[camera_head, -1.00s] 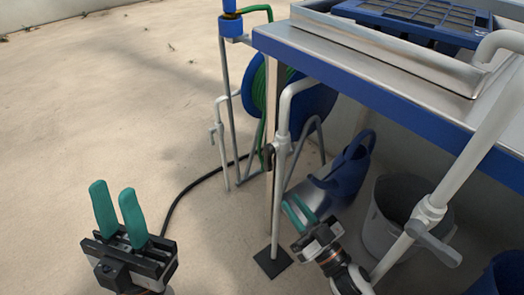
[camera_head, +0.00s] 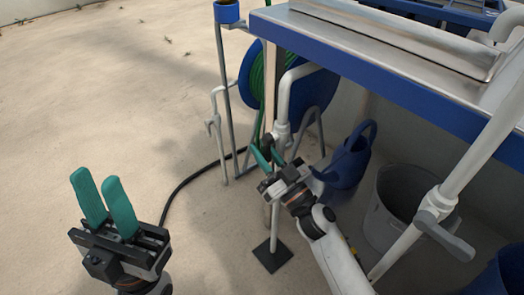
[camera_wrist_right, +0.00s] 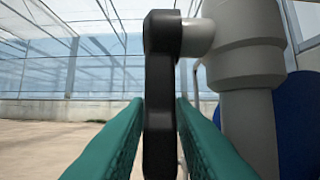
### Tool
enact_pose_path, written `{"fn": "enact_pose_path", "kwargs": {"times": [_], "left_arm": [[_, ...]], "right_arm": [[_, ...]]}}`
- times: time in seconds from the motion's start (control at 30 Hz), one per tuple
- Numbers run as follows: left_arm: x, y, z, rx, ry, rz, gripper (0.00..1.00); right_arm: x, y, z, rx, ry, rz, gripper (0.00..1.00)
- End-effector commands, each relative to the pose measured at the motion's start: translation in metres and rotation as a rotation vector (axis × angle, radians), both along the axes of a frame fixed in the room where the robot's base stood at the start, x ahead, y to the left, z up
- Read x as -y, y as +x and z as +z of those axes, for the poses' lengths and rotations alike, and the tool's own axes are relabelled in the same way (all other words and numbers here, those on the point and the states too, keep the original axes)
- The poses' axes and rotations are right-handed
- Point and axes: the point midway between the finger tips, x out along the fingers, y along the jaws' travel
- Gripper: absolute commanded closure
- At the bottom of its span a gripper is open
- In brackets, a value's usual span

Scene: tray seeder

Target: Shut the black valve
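The black valve (camera_wrist_right: 162,90) is a dark lever on a short stub of a grey pipe fitting (camera_wrist_right: 243,50). Its lever hangs straight down in the right wrist view. In the head view the valve (camera_head: 266,141) is a small dark shape on the white standpipe, partly hidden by my gripper. My right gripper (camera_head: 265,155) is at the valve. Its teal fingers are apart, one on each side of the lever in the right wrist view (camera_wrist_right: 160,110); I cannot tell whether they touch it. My left gripper (camera_head: 97,178) is open and empty over the floor at the left.
A hose reel (camera_head: 255,75) stands behind the pipe. A blue-edged table (camera_head: 400,85) overhangs at the right. A blue watering can (camera_head: 350,160), a grey bucket (camera_head: 385,220) and a grey-handled valve (camera_head: 442,237) are on the right. The floor at the left is clear apart from a black hose (camera_head: 190,180).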

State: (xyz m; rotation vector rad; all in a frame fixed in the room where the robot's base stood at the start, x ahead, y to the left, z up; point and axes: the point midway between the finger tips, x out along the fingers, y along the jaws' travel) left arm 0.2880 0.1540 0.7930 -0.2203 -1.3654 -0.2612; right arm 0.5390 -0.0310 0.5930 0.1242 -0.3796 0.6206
Motion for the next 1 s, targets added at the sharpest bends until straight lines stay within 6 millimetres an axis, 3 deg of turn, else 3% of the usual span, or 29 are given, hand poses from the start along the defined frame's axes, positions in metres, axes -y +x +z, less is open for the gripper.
{"fn": "enact_pose_path", "kwargs": {"times": [0.37, 0.5, 0.7, 1.0], "left_arm": [[0.000, 0.001, 0.001, 0.006, 0.001, -0.001, 0.71], [0.000, 0.000, 0.002, 0.009, 0.000, -0.001, 0.71], [0.000, 0.001, 0.006, 0.003, 0.001, 0.001, 0.71], [0.010, 0.053, 0.013, -0.346, 0.103, 0.022, 0.71]], "right_arm": [[-0.003, 0.005, 0.002, 0.000, -0.001, -0.001, 0.78], [-0.003, 0.005, 0.002, 0.000, -0.001, -0.001, 1.00], [-0.003, 0.004, 0.004, -0.005, -0.004, 0.000, 1.00], [-0.002, 0.003, 0.008, -0.062, -0.044, 0.000, 1.00]]}}
